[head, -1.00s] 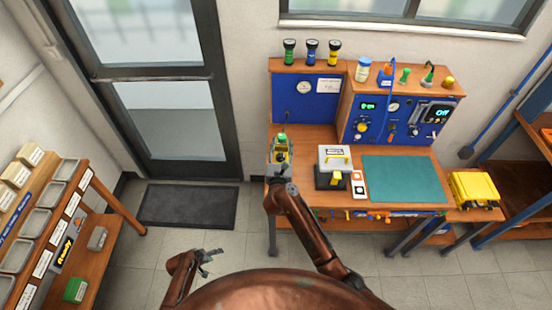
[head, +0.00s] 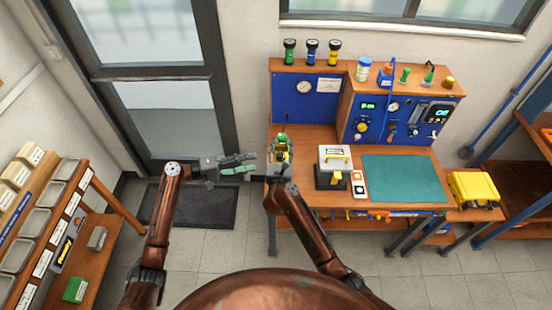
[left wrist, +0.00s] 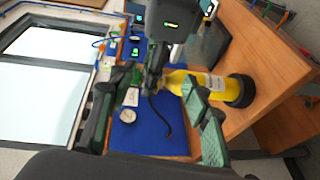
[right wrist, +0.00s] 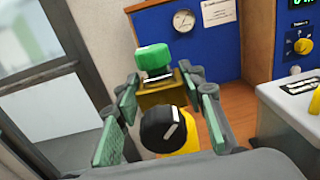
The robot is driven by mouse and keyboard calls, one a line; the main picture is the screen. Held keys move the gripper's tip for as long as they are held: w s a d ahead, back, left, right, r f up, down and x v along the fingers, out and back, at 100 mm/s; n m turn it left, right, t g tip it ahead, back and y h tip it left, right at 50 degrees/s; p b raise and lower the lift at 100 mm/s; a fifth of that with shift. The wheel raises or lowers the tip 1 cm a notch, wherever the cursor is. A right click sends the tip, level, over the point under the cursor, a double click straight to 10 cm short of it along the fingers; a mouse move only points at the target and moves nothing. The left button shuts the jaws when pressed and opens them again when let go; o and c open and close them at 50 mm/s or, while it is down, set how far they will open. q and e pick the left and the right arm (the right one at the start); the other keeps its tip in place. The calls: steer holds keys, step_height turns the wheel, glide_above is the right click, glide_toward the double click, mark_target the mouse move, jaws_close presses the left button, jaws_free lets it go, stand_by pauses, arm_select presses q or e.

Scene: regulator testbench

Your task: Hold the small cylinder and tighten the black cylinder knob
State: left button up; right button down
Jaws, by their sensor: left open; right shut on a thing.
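The small yellow cylinder (head: 283,153) stands at the left end of the workbench. In the left wrist view the yellow cylinder (left wrist: 180,80) has a pale label and a black end (left wrist: 240,90). The black knob (right wrist: 163,128), with a white mark, sits above yellow in the right wrist view. My right gripper (right wrist: 160,98) is shut on the cylinder, fingers on either side. My left gripper (head: 245,165) is open and empty, left of the cylinder, its fingers pointing toward it. In the left wrist view its padded fingers (left wrist: 160,88) are spread, with the cylinder beyond; the knob is hard to make out there.
A green-capped brass fitting (right wrist: 155,60) stands behind the knob. A grey box (head: 334,158) with a yellow handle and a green mat (head: 403,178) lie to the right. The blue panel (head: 305,97) rises behind. Open floor and a dark doormat (head: 215,212) lie left.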

mark_target(277, 157)
arm_select(q)
steer(key=x, duration=1.1)
steer(key=shift+d, duration=0.15)
steer(key=shift+c, duration=0.4)
steer(key=c, duration=1.1)
steer(key=shift+y, duration=0.7)
steer(key=o, duration=1.2)
steer(key=v, duration=1.2)
steer(key=shift+w, duration=0.15)
